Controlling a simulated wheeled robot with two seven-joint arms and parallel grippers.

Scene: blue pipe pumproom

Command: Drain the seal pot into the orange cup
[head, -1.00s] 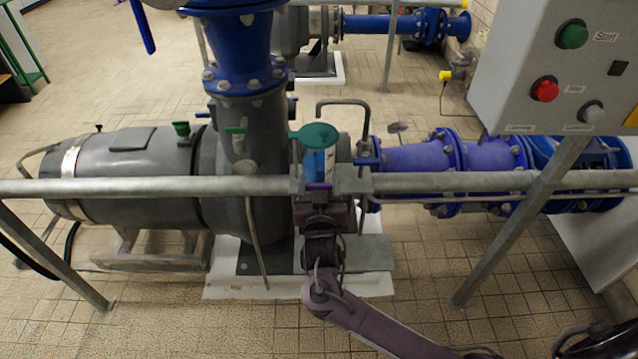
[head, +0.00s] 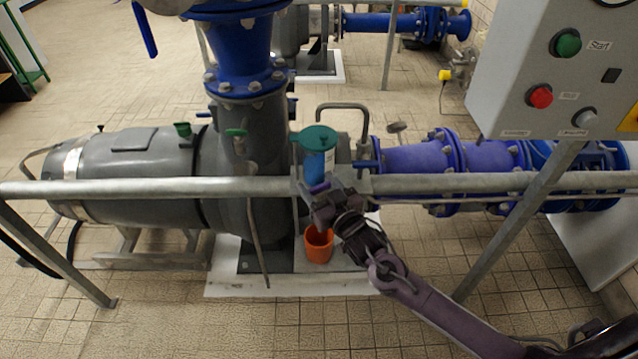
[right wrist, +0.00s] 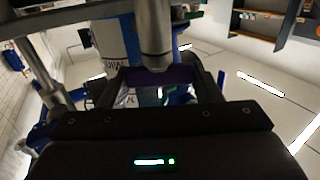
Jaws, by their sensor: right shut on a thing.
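The seal pot (head: 319,163) is a clear-and-blue cylinder with a green lid, standing behind the grey rail beside the pump. My right gripper (head: 322,192) is just below it, at rail height, shut on a small purple piece (right wrist: 160,78) that looks like the drain handle. In the right wrist view this piece lies across between the fingers, and a grey rod partly covers the view. The orange cup (head: 318,248) stands upright on the pump's base below the gripper. Its far rim is partly hidden, and I cannot tell whether liquid is inside. My left gripper is out of view.
The grey rail (head: 150,187) runs across in front of the pump (head: 125,170). A slanted post (head: 515,235) and a control box (head: 560,70) stand at right. Blue pipework (head: 410,160) lies behind the rail. The tiled floor in front is mostly clear.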

